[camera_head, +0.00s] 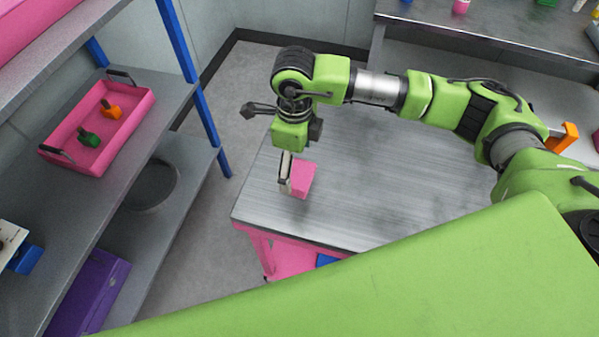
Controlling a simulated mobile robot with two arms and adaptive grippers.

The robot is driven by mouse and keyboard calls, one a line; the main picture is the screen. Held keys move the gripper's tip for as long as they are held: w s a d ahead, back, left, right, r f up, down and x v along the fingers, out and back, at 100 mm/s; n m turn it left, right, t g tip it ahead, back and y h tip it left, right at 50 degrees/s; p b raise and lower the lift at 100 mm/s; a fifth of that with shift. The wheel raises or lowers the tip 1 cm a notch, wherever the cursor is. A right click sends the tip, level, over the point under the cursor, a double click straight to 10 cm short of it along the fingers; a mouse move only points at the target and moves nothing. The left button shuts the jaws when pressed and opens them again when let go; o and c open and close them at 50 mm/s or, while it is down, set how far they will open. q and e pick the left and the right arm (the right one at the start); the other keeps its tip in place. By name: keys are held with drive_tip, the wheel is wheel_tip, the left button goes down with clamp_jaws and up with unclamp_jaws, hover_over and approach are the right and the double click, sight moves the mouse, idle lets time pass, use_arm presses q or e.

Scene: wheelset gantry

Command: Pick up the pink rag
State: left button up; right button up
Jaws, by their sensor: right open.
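The pink rag (303,178) is a small pink block-like piece near the left end of the grey metal table (370,190). My right gripper (287,184) points down at the rag's left side, with its fingers partly in front of it. The right gripper is open. I cannot tell whether the fingers touch the rag or straddle it. My left gripper is not in view.
A shelf with blue posts (190,70) stands at the left and holds a pink tray (143,107) with orange and green items. A purple box (90,290) is below. An orange object (569,137) lies at the table's right. A bench (480,30) stands behind.

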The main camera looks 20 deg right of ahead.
sight(297, 173)
wheel_tip(297, 173, down, 2)
drive_tip(key=shift+s+d+f+p, duration=0.1)
drive_tip(key=shift+s+f+p, duration=0.1)
drive_tip(key=shift+p, duration=0.2)
drive_tip(key=shift+w+f, duration=0.1)
drive_tip(key=shift+f, duration=0.45)
drive_tip(key=c, duration=1.1)
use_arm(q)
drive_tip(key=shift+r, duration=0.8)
use_arm(e)
drive_tip(key=shift+r, duration=0.1)
